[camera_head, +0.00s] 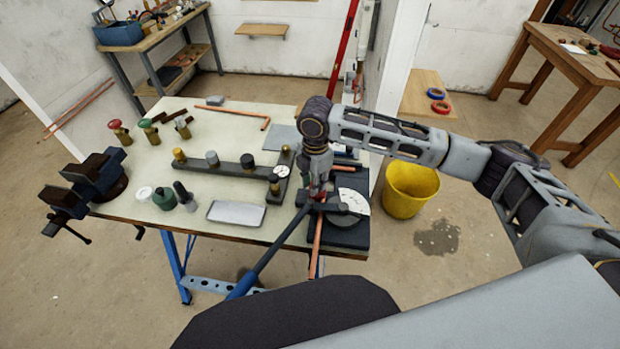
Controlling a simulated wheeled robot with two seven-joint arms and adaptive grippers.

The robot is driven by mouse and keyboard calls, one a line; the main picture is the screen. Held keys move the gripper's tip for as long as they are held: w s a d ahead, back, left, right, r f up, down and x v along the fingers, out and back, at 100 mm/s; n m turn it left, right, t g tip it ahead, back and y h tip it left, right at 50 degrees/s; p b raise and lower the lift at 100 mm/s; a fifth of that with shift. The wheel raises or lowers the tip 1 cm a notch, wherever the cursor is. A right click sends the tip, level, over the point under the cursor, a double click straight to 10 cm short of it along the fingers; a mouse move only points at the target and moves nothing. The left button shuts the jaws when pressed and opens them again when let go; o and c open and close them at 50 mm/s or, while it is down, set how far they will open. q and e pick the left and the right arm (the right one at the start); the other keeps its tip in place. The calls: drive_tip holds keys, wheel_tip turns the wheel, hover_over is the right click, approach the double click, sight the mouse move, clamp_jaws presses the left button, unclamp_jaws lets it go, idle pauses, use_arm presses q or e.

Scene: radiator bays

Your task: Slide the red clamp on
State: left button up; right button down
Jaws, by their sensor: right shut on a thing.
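My right gripper (318,189) reaches down from above to the pipe bender at the front right of the workbench. It is shut on a small red piece, which looks like the red clamp (313,195); the fingers hide most of it. The bender's black head and pale round dial (354,202) lie just right of the gripper. A copper pipe (317,236) runs from beneath the gripper towards me, past the bench edge. I cannot tell whether the clamp is around the pipe or against the bender. My left gripper is not in view.
The bender's long blue-tipped handle (268,258) sticks out over the bench's front edge. A dark bar with several fittings (232,169), a grey tray (236,213) and a vise (93,183) share the workbench (145,171). A yellow bucket (410,190) stands on the floor right.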

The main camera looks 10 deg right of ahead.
drive_tip(key=c, duration=1.5)
unclamp_jaws()
drive_tip(key=shift+s+d, duration=0.1)
drive_tip(key=shift+d, duration=0.1)
drive_tip(key=o, duration=0.3)
drive_tip(key=shift+d, duration=0.1)
drive_tip(key=shift+o, duration=0.2)
drive_tip(key=shift+r, duration=0.2)
wheel_tip(320, 180, up, 12)
drive_tip(key=shift+f, duration=0.2)
